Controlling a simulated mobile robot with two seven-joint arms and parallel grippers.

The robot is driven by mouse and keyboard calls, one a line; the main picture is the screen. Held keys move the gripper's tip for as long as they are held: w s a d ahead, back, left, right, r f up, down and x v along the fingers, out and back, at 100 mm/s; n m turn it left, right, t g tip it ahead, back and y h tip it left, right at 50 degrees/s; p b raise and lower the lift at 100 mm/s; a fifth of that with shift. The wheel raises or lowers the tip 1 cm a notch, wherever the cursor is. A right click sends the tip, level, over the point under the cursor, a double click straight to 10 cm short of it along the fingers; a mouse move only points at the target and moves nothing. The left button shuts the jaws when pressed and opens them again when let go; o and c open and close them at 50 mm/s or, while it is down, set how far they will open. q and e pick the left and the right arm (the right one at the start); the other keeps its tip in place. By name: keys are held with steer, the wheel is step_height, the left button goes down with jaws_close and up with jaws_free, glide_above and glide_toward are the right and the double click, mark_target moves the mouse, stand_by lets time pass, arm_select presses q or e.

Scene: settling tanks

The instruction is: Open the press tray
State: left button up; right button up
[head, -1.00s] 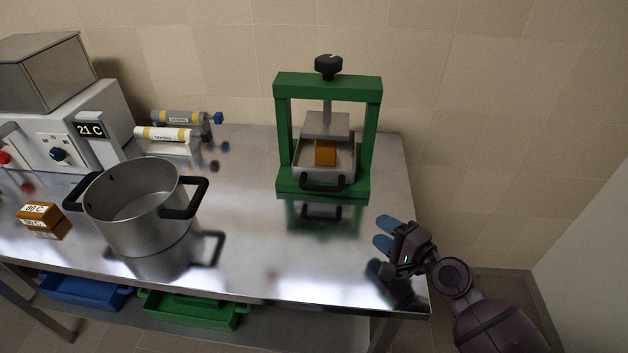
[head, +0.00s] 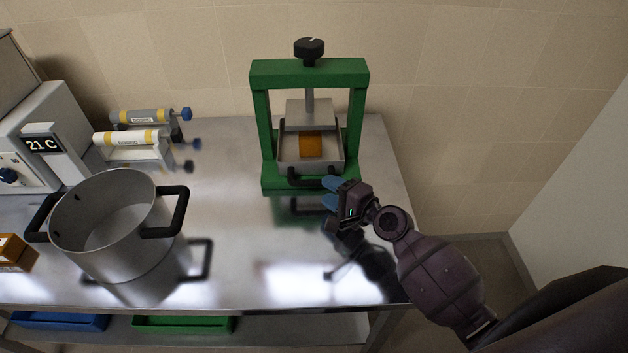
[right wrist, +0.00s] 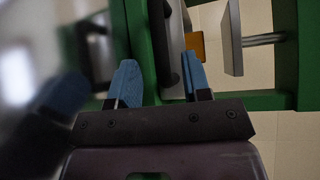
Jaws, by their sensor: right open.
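The green press (head: 265,125) stands at the back right of the table. Its grey metal tray (head: 337,160) sits in the frame with an orange block (head: 311,147) in it, under the press plate (head: 309,112). The tray's black handle (head: 300,183) faces the front. My right gripper (head: 331,193) is open, its blue fingertips close to the right end of the handle. In the right wrist view, the dark handle (right wrist: 159,45) shows between the two fingers (right wrist: 160,80); I cannot tell whether it touches them. My left gripper is not in view.
A large steel pot (head: 105,230) stands on the table's left half. Behind it are labelled cylinders (head: 130,138) and a grey machine showing 21 C (head: 42,145). An orange-brown box (head: 16,253) lies at the left edge. The table before the press is clear.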

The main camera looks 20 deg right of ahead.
mark_target(318, 185)
steer(key=shift+x, duration=2.7)
jaws_close()
